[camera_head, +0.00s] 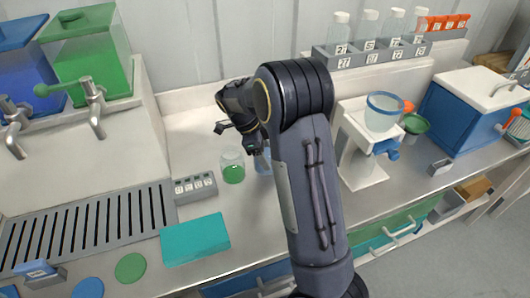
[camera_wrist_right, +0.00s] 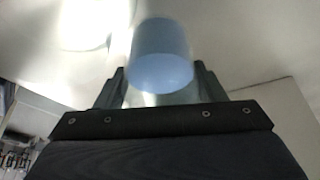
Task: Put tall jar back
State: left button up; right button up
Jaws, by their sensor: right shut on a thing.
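My right gripper (camera_head: 254,146) is over the counter in the middle of the head view, with my arm hiding much of it. In the right wrist view, my right gripper (camera_wrist_right: 160,85) is shut on a pale blue round jar (camera_wrist_right: 160,60), which looks like the tall jar. In the head view a light blue part of this jar (camera_head: 263,163) shows below the fingers, beside my arm. Whether its base touches the counter cannot be told. A clear jar with green contents (camera_head: 233,168) stands just left of it. My left gripper is not in view.
A grey rack (camera_head: 385,52) with several numbered bottles stands at the back. A small grey holder (camera_head: 195,187) and a teal mat (camera_head: 195,240) lie left. A white stand with a clear bowl (camera_head: 385,112) and a blue cooler (camera_head: 470,112) are right. Green and blue tanks stand left.

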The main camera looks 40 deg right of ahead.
jog(key=shift+f, duration=0.1)
jog(key=o, duration=1.2)
jog(key=shift+o, duration=0.2)
